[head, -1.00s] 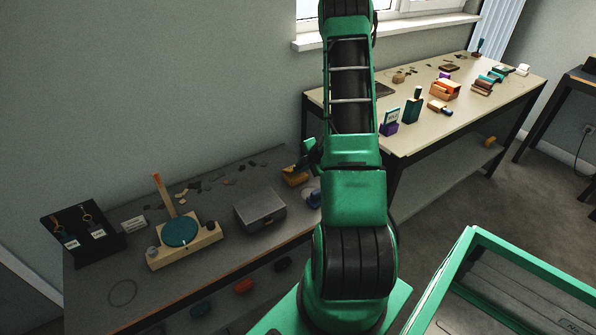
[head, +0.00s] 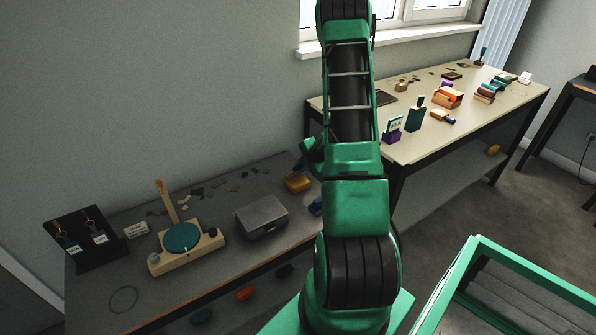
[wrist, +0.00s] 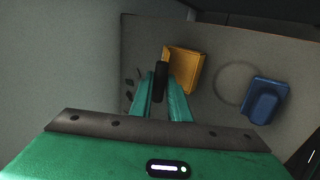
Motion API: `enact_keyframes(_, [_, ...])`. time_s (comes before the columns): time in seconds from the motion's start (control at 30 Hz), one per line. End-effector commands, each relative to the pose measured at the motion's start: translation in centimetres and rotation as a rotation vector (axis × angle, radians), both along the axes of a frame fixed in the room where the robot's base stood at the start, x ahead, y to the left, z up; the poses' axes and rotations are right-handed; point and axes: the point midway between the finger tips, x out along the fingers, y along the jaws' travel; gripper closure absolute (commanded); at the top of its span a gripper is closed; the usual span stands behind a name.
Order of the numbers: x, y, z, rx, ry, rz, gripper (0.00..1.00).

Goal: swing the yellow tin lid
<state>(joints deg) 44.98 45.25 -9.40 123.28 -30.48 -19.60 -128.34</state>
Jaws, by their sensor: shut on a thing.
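The yellow tin (head: 298,182) sits at the right end of the dark table in the head view. In the wrist view the tin (wrist: 187,72) lies just beyond my fingertips, with a brighter yellow panel along its left side. My gripper (wrist: 161,88) has its two teal fingers close together at the tin's left edge. They are shut on a narrow dark piece (wrist: 160,75) that overlaps the tin's left side. I cannot tell whether this piece belongs to the lid.
A blue object (wrist: 264,100) lies right of the tin, past a faint ring mark. A grey box (head: 261,216) and a wooden base with a teal disc (head: 182,238) stand further left. Small dark scraps lie along the table's back. A light table (head: 430,140) stands right.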

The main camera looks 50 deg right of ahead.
Motion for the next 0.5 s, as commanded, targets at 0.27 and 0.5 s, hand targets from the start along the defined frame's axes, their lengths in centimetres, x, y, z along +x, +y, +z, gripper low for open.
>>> enact_keyframes(0.27, [1.7, -0.4, 1.1, -0.003, -0.005, 0.000, 1.00])
enact_keyframes(0.5, [1.7, -0.3, 1.1, -0.002, -0.006, 0.001, 1.00])
